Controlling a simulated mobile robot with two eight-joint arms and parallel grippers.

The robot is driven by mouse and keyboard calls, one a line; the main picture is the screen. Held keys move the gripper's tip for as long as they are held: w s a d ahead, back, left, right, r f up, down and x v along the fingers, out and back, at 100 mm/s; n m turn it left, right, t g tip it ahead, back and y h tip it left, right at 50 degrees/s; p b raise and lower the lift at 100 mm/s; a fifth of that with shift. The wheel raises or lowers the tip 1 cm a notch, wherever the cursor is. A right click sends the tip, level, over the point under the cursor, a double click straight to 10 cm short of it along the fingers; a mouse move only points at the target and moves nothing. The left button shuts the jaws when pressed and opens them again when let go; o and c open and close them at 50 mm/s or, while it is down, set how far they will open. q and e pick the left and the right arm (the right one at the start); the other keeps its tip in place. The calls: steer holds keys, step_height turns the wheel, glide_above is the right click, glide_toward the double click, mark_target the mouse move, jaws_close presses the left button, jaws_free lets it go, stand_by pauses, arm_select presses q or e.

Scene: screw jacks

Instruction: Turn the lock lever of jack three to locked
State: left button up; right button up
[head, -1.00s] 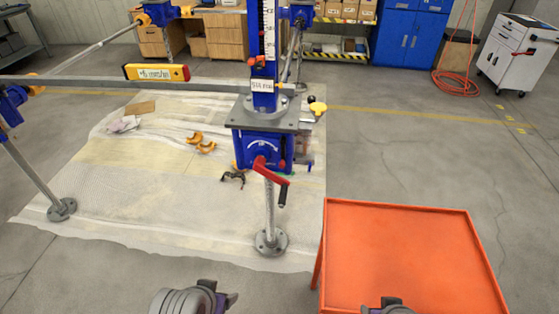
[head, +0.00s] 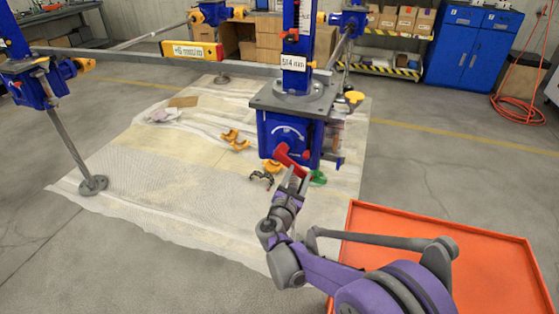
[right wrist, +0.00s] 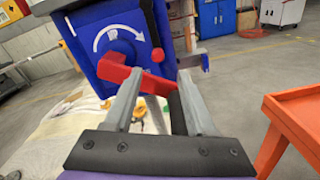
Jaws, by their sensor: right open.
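A blue screw jack (head: 287,132) stands in the middle of the head view; I cannot read a jack number on it. Its front has a white curved arrow, clear in the right wrist view (right wrist: 118,36). A dark lever ending in a small red ball (right wrist: 157,54) hangs at the right of that face; the ball also shows in the head view (head: 305,155). A red crank (right wrist: 140,80) with a dark handle sits below. My right gripper (head: 297,178) is open, its fingers (right wrist: 157,84) either side of the crank; contact is unclear. My left gripper is out of view.
An orange table (head: 490,252) stands close at the right, under my right arm. Yellow clamps (head: 237,140) and a dark clamp (head: 262,178) lie on the floor sheet. A grey beam (head: 120,58) carries a yellow level (head: 192,51). Another blue jack (head: 38,86) stands at left.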

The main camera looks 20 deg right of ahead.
mark_target(305, 158)
steer(key=x, duration=1)
steer(key=shift+w+d, duration=0.1)
steer(key=shift+w, duration=0.3)
steer(key=shift+r, duration=0.1)
jaws_close()
stand_by(0.8)
